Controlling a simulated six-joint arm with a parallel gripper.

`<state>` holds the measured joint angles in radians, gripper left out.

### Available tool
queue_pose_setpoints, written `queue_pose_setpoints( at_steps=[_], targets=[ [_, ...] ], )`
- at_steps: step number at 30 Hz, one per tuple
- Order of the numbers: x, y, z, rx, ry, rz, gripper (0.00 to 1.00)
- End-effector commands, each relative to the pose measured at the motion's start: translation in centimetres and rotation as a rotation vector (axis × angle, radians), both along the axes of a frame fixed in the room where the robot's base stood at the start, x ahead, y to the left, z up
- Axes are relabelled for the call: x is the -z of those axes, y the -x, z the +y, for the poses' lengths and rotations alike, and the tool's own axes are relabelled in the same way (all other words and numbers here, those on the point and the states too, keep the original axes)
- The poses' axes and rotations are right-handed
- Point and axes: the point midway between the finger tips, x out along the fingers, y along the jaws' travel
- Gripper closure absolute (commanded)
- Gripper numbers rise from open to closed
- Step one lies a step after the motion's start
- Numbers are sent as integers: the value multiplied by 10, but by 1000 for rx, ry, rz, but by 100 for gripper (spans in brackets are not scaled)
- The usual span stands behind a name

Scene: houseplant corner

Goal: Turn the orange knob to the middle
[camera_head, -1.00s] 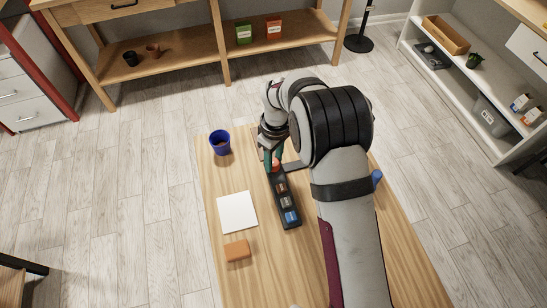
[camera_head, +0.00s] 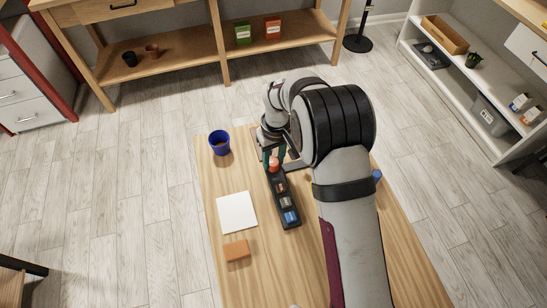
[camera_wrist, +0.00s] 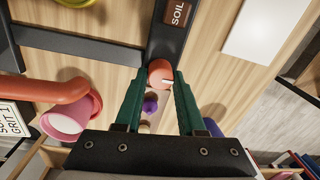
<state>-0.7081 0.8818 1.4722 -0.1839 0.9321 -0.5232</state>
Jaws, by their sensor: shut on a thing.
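The orange knob (camera_head: 273,164) is at the far end of a long dark panel (camera_head: 295,223) on the wooden table. In the wrist view the knob (camera_wrist: 159,72) is between my two green fingertips and has a small white mark toward its lower right. My gripper (camera_wrist: 160,78) is shut on it. In the head view my gripper (camera_head: 275,157) comes down at the panel's far end, partly covered by my arm. A label reading SOIL (camera_wrist: 178,12) is on the panel. Any position marks around the knob cannot be made out.
A blue pot (camera_head: 219,143) stands left of my gripper. A white sheet (camera_head: 237,212) and an orange block (camera_head: 236,250) lie left of the panel. A small blue thing (camera_head: 377,176) is right of my arm. The table's near left is clear.

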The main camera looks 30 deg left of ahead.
Motion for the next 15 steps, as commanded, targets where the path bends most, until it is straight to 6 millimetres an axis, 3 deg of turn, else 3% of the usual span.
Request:
queue_pose_setpoints(
  at_steps=[8,9,13,15],
  targets=[
    [-1,0,0,1,-1,1,100],
    [-1,0,0,0,-1,1,56],
    [-1,0,0,0,0,0,33],
    [0,0,0,0,0,0,32]
  ],
)
